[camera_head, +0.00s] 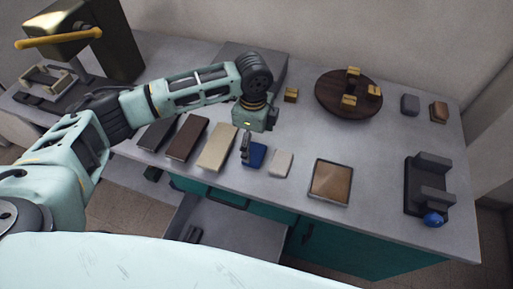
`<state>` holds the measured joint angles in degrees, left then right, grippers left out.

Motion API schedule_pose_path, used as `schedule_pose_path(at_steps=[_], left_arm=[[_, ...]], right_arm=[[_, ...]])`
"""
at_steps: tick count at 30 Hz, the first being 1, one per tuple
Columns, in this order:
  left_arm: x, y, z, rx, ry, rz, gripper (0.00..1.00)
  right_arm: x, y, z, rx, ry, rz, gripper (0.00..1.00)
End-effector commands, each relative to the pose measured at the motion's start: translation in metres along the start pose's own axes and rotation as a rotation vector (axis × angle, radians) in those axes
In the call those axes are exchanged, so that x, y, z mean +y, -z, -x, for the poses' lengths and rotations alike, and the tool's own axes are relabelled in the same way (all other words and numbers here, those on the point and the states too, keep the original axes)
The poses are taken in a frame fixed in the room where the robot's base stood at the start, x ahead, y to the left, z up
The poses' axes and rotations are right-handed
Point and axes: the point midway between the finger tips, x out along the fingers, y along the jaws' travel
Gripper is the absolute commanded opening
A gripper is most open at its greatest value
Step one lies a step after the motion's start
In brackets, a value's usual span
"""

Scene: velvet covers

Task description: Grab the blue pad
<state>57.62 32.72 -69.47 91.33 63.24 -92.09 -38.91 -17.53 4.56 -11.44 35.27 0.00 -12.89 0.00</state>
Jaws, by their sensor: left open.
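The blue pad (256,156) is a small dark blue block lying flat on the grey worktop, near its front edge. My left gripper (246,148) points down over the pad's left side, and its finger hides part of the pad. The gripper is open, with nothing seen in it. I cannot tell whether the finger touches the pad. My right gripper is not in view.
A white pad (280,163) lies close to the right of the blue one. A beige slab (217,147) lies close on the left, with darker slabs beyond. A brown square tray (330,183), a round wooden board (335,103) and a dark holder (420,185) stand further right.

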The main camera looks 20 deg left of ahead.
Motion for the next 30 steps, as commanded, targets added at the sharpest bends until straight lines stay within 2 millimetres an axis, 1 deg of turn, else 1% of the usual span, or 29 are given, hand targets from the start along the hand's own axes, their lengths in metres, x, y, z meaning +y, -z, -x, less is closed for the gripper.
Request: schedule_pose_path(at_steps=[2,5,9,12,16,21,23,30], left_arm=[[0.0,0.0,-0.009,0.0,-0.003,0.001,0.88],[-0.001,0.001,-0.02,0.0,-0.003,0.0,0.88],[-0.003,0.001,-0.042,-0.001,-0.003,0.001,0.88],[-0.003,0.001,-0.054,0.0,-0.002,-0.001,0.88],[-0.003,0.001,-0.06,0.001,0.001,-0.002,0.88],[-0.003,0.001,-0.061,0.001,0.001,-0.002,0.88],[-0.003,0.001,-0.061,0.001,0.001,-0.002,0.84],[-0.003,0.001,-0.06,0.0,0.001,-0.001,0.63]], right_arm=[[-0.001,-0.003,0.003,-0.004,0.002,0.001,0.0],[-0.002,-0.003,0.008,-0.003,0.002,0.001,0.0],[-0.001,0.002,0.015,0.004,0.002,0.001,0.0],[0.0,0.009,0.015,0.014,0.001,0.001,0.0],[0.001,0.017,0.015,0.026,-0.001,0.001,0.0],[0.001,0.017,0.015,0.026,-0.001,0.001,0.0],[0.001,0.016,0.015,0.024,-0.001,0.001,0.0],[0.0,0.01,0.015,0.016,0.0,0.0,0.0]])
